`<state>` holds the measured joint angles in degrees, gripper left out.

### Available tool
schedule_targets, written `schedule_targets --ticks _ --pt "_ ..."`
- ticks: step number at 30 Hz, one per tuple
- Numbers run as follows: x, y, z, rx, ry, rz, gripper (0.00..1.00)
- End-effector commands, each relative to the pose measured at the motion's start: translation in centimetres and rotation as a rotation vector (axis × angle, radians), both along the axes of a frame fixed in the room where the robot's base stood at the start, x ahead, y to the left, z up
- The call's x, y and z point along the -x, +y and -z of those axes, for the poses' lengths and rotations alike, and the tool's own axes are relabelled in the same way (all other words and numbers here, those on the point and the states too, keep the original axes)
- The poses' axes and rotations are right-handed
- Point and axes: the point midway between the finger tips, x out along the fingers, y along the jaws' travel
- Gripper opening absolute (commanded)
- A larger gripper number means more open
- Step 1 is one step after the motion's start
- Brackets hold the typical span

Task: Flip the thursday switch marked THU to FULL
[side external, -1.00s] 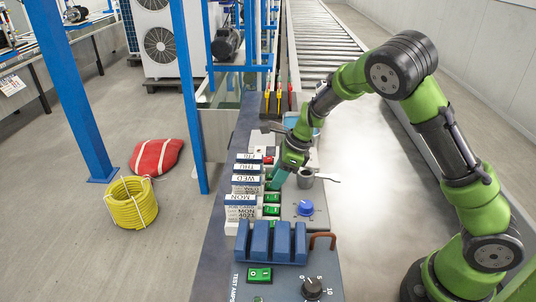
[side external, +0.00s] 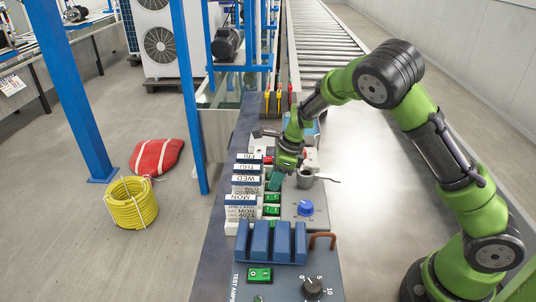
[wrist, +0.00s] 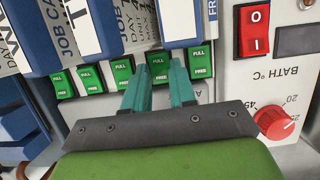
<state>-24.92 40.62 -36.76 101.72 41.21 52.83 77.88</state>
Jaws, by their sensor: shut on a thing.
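A row of green rocker switches, lettered FULL at the top and FREE at the bottom, runs below the day cards in the wrist view. My gripper (wrist: 158,88) has its two teal fingers on either side of the fourth switch from the left, the THU switch (wrist: 160,70), and is shut on it. The switch face shows between the fingers; I cannot tell which way it is tipped. The THU card (side external: 246,168) stands between WED and FRI in the side view. There my gripper (side external: 274,182) reaches down at the switch row, hiding part of it.
The FRI switch (wrist: 200,58) is close beside the right finger. A red rocker (wrist: 254,30) and a red BATH knob (wrist: 275,122) are further right.

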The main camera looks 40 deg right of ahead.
Motion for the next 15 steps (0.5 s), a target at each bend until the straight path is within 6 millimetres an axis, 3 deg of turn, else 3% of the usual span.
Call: schedule_targets --ticks 15 --pt "-0.41 0.40 -0.10 0.150 0.147 0.002 0.00"
